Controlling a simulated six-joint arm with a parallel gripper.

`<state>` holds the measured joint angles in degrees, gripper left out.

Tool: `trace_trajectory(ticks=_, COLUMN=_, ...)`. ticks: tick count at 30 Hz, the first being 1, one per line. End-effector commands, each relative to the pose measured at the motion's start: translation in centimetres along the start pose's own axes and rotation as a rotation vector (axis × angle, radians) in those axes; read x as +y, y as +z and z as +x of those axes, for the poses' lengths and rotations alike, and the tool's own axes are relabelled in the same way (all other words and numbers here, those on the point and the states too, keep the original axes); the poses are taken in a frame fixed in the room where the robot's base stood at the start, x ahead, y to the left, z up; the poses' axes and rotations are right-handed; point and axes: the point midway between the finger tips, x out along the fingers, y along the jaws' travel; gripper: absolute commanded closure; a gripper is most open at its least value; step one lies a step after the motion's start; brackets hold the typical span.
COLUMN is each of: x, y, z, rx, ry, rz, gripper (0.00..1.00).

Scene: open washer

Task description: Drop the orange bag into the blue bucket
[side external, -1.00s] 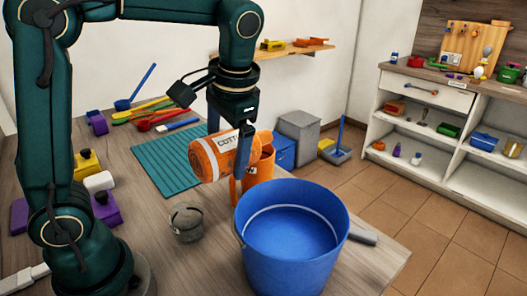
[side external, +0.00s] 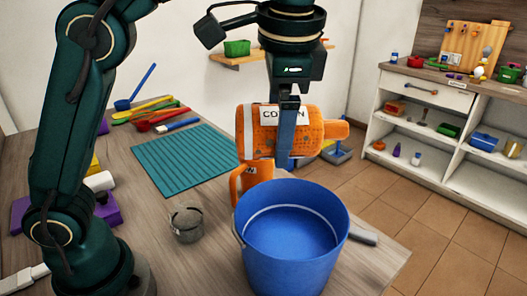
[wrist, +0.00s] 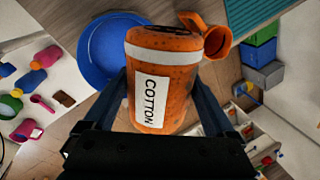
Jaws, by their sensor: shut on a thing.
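The orange bag (side external: 312,130), with a white COTTON label and a pale band, is held sideways in the air. My gripper (side external: 286,152) is shut on it, with the fingers on either side of its body. In the wrist view the bag (wrist: 178,85) fills the space between the fingers. The blue bucket (side external: 265,235) stands upright and empty at the table's front edge. In the side view the bag is higher than the bucket's rim, apart from it, around its far side. In the wrist view the bag partly hides the bucket (wrist: 92,65).
An orange mug (side external: 240,188) stands just behind the bucket, and a grey pot (side external: 186,224) stands to its left. A ribbed teal mat (side external: 180,160) and several coloured utensils lie farther back. A shelf unit (side external: 440,125) stands at the right.

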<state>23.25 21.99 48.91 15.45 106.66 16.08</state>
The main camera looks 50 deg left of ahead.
Motion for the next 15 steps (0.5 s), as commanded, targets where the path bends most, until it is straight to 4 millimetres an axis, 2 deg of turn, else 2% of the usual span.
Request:
trace_trajectory(ticks=3, x=2.5, y=-1.5, z=-1.2, rx=0.045, ry=-0.003, rz=0.100, gripper=0.85)
trace_trajectory(ticks=6, x=3.9, y=-2.3, z=-1.5, rx=0.068, ry=-0.005, rz=0.145, gripper=0.85)
trace_trajectory(ticks=9, x=4.7, y=-2.5, z=-1.4, rx=0.066, ry=-0.004, rz=0.170, gripper=0.85)
trace_trajectory(ticks=15, x=5.1, y=-2.5, z=-0.7, rx=0.066, ry=-0.005, rz=0.177, gripper=0.85)
